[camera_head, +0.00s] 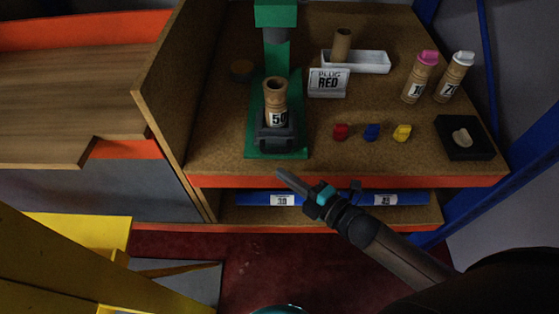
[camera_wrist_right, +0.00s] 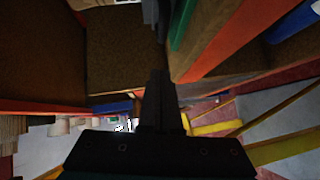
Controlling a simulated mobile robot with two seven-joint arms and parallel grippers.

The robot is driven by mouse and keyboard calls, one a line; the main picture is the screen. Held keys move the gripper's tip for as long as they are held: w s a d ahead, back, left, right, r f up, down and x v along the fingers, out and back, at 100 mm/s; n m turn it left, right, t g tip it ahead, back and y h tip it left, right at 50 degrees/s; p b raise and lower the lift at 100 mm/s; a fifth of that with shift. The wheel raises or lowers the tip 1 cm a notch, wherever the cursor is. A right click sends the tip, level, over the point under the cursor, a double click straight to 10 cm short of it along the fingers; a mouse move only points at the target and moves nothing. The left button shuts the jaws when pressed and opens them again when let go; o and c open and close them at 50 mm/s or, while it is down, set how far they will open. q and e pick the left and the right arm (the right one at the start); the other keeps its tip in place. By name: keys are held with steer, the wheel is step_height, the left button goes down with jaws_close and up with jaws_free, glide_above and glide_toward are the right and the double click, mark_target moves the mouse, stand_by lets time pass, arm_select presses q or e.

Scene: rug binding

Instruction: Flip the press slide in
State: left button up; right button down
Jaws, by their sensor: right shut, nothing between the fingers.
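The green press (camera_head: 277,75) stands on the brown bench, its green head (camera_head: 276,13) at the back. Its dark grey slide (camera_head: 276,138) sits at the front of the green base, forward of the head. A wooden tube labelled "50" (camera_head: 275,100) stands upright in the slide. My right gripper (camera_head: 281,176) is shut and empty, just in front of the bench's orange edge, below and apart from the slide. The right wrist view shows its closed fingers (camera_wrist_right: 158,85), with a green strip of the press (camera_wrist_right: 182,22) above them. My left gripper is not in view.
A "PLUG RED" sign (camera_head: 328,83) and white tray (camera_head: 365,62) stand right of the press. Red (camera_head: 340,132), blue (camera_head: 371,132) and yellow (camera_head: 402,132) plugs lie nearby. Two capped tubes (camera_head: 420,77) and a black pad (camera_head: 470,146) are farther right. A wooden panel (camera_head: 165,90) bounds the left.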

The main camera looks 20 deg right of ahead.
mark_target(269, 153)
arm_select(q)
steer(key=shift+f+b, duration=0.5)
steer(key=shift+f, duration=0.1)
arm_select(e)
steer(key=shift+w+f, duration=0.2)
steer(key=shift+w, duration=0.75)
steer(key=shift+w+f, duration=0.2)
steer(key=shift+w, duration=0.75)
steer(key=shift+w+f, duration=0.2)
steer(key=shift+w, duration=0.75)
steer(key=shift+w, duration=0.1)
